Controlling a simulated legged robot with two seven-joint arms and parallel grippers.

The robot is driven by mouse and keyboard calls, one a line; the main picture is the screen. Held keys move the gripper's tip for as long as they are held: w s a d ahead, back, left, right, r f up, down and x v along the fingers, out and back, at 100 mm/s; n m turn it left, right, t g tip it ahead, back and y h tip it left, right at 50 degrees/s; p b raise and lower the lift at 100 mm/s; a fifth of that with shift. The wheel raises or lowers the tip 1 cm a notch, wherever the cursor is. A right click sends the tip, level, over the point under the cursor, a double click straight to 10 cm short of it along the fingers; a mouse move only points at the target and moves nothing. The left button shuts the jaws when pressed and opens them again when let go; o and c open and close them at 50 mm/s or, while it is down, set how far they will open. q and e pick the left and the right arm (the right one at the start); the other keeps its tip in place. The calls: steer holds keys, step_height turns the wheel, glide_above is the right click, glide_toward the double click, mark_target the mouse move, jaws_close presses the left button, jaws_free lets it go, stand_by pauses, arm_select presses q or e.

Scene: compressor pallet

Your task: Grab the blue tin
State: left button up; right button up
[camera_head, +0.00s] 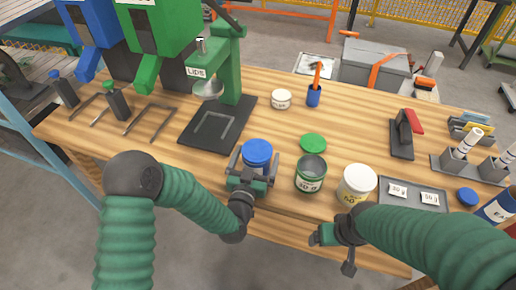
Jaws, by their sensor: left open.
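The blue tin (257,151) has a round blue top and stands near the front edge of the wooden table. My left gripper (254,167) is open, with its fingers to the left and right of the tin. The gripper hides the tin's lower part, and I cannot tell whether the fingers touch it. My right gripper (322,236) is low at the table's front edge, in front of a white tub, apart from the blue tin. Its jaw opening is not clear.
An open green can (311,173) and a white tub (357,184) stand right of the tin, with a green lid (312,142) behind. A green press (223,75) stands behind left. A grey tray (412,195) lies right. Bare wood shows at centre back.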

arm_select(q)
steer(key=shift+r, duration=0.1)
steer(key=shift+s+r, duration=0.55)
steer(key=shift+s, duration=0.1)
steer(key=shift+c, duration=0.3)
steer(key=shift+s, duration=0.1)
steer(key=shift+c, duration=1.1)
steer(key=shift+w+f, duration=0.25)
steer(key=shift+w, duration=0.1)
steer(key=c, duration=0.5)
steer(key=shift+c, duration=1.2)
steer(key=shift+s, duration=0.1)
steer(key=c, duration=1.1)
steer(key=shift+r, duration=0.1)
steer(key=shift+c, duration=0.2)
arm_select(e)
steer(key=shift+s+r, duration=0.25)
steer(key=shift+s, duration=0.15)
